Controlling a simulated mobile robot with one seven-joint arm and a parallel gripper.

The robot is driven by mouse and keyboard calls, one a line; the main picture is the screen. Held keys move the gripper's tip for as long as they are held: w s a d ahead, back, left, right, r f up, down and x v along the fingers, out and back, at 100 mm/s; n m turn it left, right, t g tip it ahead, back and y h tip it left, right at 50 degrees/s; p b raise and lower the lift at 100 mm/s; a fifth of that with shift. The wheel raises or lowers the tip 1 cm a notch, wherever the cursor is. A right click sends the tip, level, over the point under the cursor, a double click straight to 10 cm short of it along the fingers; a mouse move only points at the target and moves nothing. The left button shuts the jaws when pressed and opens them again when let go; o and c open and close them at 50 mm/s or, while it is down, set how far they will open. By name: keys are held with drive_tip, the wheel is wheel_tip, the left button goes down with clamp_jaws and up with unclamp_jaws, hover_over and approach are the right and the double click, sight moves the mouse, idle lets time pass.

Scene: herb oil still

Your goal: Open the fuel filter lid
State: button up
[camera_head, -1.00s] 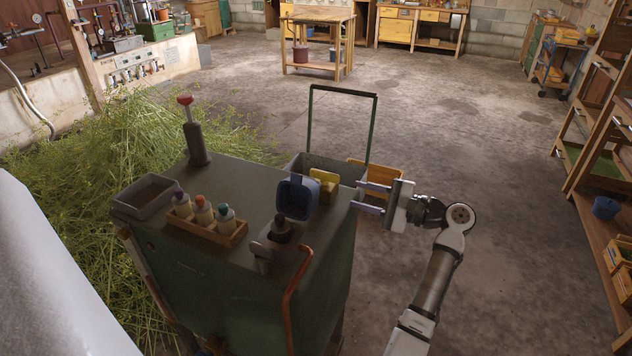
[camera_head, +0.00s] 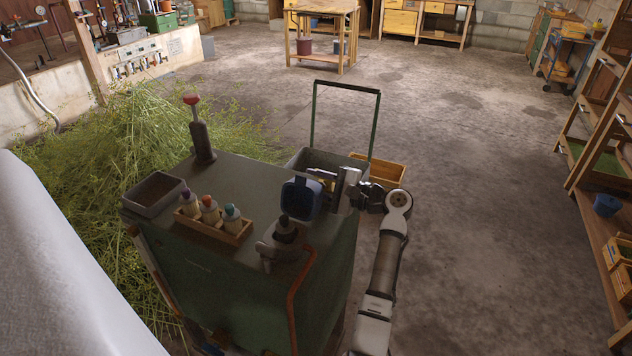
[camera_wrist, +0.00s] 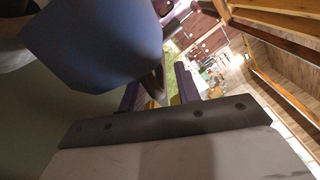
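A blue lid-like piece (camera_head: 301,199) stands upright on the dark green cart's top, behind a grey filter body with a dark knob (camera_head: 286,229). I take it to be the fuel filter lid; how it joins the body cannot be made out. My gripper (camera_head: 327,188) is just right of the blue piece, its fingers partly hidden behind it. In the wrist view the blue piece (camera_wrist: 92,45) fills the upper left, close to the fingers (camera_wrist: 158,88), which are apart. Contact cannot be told. A yellow piece beside it is mostly hidden by my gripper.
The cart top (camera_head: 248,176) also holds a red-knobbed post (camera_head: 203,140), a grey tray (camera_head: 154,194) and a wooden rack of bottles (camera_head: 213,225). An orange pipe (camera_head: 299,290) runs down the front.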

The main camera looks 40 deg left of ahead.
clamp_jaws()
drive_tip(key=r+n, duration=0.1)
drive_tip(key=s+r+n+b, duration=0.1)
drive_tip(key=r+n+b, duration=0.1)
drive_tip(key=n, duration=0.1)
drive_tip(key=shift+s+d+r, duration=0.25)
drive_tip(key=shift+s+r, duration=0.1)
drive_tip(key=shift+s, duration=0.05)
